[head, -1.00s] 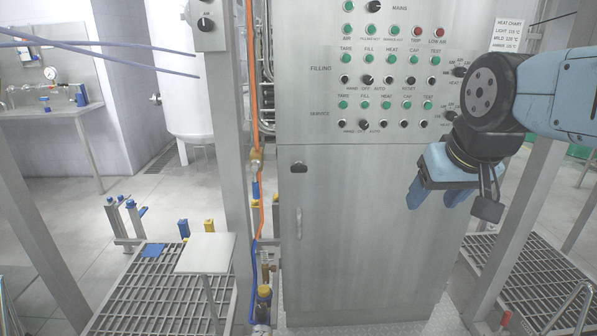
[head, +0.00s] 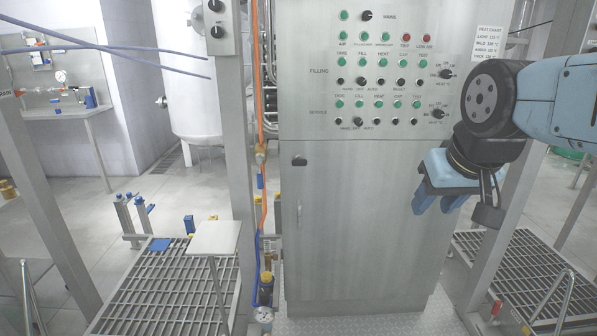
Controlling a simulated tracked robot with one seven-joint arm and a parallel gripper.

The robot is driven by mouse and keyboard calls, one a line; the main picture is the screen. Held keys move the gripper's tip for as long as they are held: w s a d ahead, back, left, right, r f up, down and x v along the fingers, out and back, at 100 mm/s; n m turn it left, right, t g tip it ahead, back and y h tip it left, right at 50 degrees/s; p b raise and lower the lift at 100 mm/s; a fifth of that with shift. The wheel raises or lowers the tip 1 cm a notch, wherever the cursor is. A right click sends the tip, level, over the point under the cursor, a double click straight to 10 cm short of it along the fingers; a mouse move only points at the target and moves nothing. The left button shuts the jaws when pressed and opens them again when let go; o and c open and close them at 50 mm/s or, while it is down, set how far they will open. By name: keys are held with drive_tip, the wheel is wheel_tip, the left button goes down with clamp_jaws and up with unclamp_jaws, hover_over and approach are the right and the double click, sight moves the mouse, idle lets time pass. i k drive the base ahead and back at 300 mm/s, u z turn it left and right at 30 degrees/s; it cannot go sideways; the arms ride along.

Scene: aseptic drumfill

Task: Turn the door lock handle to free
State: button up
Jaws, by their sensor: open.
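The steel cabinet door (head: 370,225) stands in the middle of the head view, below the control panel. A small dark lock handle (head: 299,160) sits near the door's upper left corner; its exact turn is too small to tell. A vertical pull handle (head: 299,218) is below it on the same edge. My gripper (head: 434,208) is open and empty, its blue fingers pointing down in front of the door's right edge. It is well to the right of the lock handle and apart from it.
The control panel (head: 350,100) with knobs and green lamps is above the door. An orange hose (head: 263,110) and a steel post (head: 233,130) run left of the cabinet. A small plate on a stand (head: 215,237) is at lower left. Grated platforms flank the cabinet.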

sight(298, 162)
drive_tip(key=z, duration=0.2)
drive_tip(key=k, duration=0.15)
drive_tip(key=z, duration=0.55)
drive_tip(key=i, duration=0.65)
drive_tip(key=u, duration=0.3)
